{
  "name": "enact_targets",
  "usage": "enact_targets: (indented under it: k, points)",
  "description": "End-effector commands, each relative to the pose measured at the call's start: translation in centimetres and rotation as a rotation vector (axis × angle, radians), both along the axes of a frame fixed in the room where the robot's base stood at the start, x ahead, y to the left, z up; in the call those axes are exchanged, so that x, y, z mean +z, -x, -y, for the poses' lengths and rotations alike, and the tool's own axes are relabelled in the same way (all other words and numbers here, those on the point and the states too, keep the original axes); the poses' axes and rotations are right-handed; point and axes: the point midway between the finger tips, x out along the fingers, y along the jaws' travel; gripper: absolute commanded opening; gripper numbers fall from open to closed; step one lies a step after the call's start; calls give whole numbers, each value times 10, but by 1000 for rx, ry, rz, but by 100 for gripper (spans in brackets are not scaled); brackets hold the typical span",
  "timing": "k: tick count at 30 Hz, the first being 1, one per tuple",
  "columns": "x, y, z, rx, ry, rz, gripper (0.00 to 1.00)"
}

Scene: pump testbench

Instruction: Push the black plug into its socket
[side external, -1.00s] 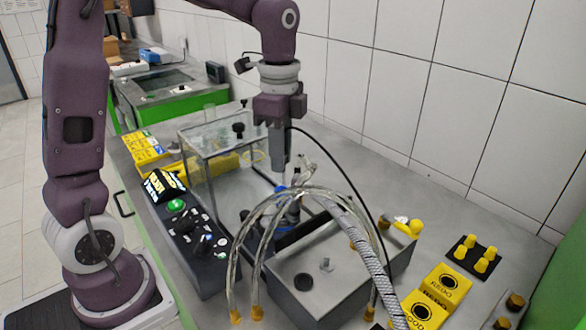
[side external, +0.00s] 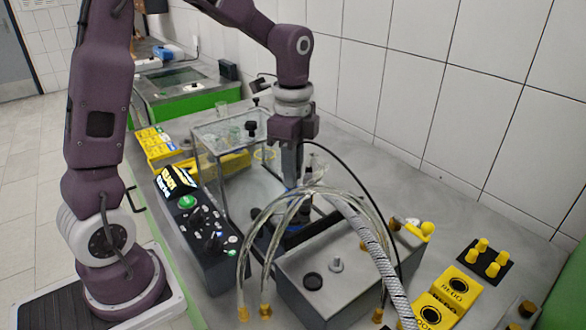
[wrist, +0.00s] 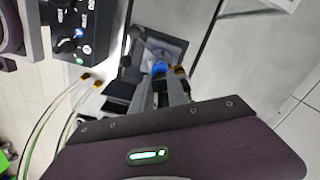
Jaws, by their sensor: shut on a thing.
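My gripper (side external: 298,182) points straight down behind the grey box, its fingertips low among the clear hoses. In the wrist view the fingers (wrist: 162,98) are close together, just in front of a blue ring (wrist: 160,68). They are shut on what appears to be the black plug, which is mostly hidden by the fingers and hoses. A black cable (side external: 370,185) arcs from beside the fingers down to the right.
Clear hoses (side external: 262,215) and a braided hose (side external: 370,240) arch close around the fingertips. The grey box (side external: 310,260) stands in front, a glass tank (side external: 205,150) to the left. A control panel (side external: 210,240) lies left. The bench at right rear is clear.

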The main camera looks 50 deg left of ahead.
Motion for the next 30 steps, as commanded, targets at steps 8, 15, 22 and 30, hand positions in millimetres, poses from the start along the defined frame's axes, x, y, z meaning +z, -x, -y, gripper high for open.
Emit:
enact_targets:
  k: [8, 15, 22, 30]
  points:
    - [0, 0, 0, 0, 0, 0, 0]
    - [0, 0, 0, 0, 0, 0, 0]
    - [-5, 0, 0, 0, 0, -1, 0]
    - [-11, 0, 0, 0, 0, 0, 0]
